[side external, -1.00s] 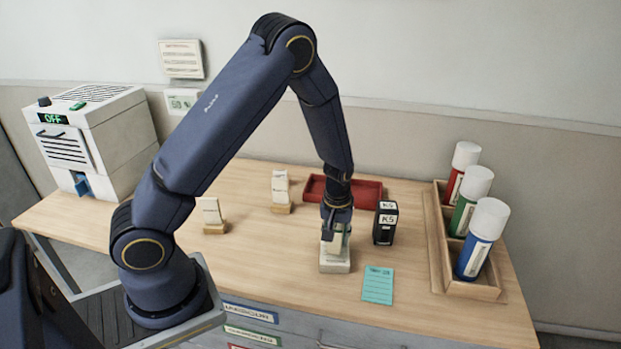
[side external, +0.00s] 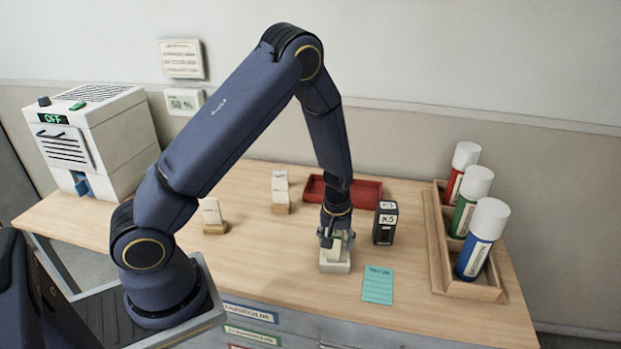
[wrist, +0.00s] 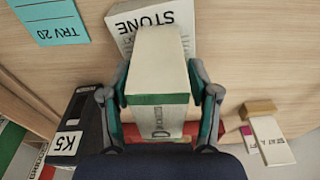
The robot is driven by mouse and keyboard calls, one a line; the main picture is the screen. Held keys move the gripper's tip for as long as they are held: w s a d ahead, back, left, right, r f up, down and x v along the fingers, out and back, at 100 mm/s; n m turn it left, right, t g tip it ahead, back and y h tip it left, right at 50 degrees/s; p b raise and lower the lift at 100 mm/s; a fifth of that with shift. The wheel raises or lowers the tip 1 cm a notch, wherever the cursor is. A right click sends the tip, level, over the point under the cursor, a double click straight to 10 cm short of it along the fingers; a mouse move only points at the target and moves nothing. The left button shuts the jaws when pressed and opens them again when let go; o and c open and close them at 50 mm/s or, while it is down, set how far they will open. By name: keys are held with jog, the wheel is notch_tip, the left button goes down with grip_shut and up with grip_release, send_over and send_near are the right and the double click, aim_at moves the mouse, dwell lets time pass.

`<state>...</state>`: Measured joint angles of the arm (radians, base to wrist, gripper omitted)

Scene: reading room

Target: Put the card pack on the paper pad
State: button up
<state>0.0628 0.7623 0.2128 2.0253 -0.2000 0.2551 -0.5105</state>
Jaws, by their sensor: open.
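The card pack is a white box with a green lower band (wrist: 158,68) in the wrist view; it also shows, partly covered, in the side view (side external: 339,242). It appears to stand on a white block labelled STONE (wrist: 124,28), which looks like the paper pad and lies on the table in the side view (side external: 335,267). My gripper (side external: 336,238) is low over the pack. In the wrist view its open fingers (wrist: 159,88) are on either side of the pack. The pack's underside is hidden.
A teal sheet (side external: 378,285) lies to the pad's right. A black K5 box (side external: 385,223) stands close on the right. A red tray (side external: 368,192) is behind. A wooden rack (side external: 437,268) holds several canisters. Two white cards on wooden stands (side external: 280,188) (side external: 211,213) are left.

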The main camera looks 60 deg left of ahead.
jog(key=r, duration=0.4)
jog(key=s+d+r, duration=0.1)
jog(key=r, duration=0.7)
jog(key=shift+s+d+r, duration=0.15)
jog(key=shift+d, duration=0.05)
jog(key=s+d+r+m+t, duration=0.2)
jog(key=s+r+m, duration=0.2)
jog(key=s+r, duration=0.5)
jog(key=s+d+r+m+t+h, duration=0.1)
jog(key=s+d+r+m+t, duration=0.1)
jog(key=s+r+m, duration=0.3)
jog(key=s+d+r, duration=0.1)
jog(key=s+r, duration=0.3)
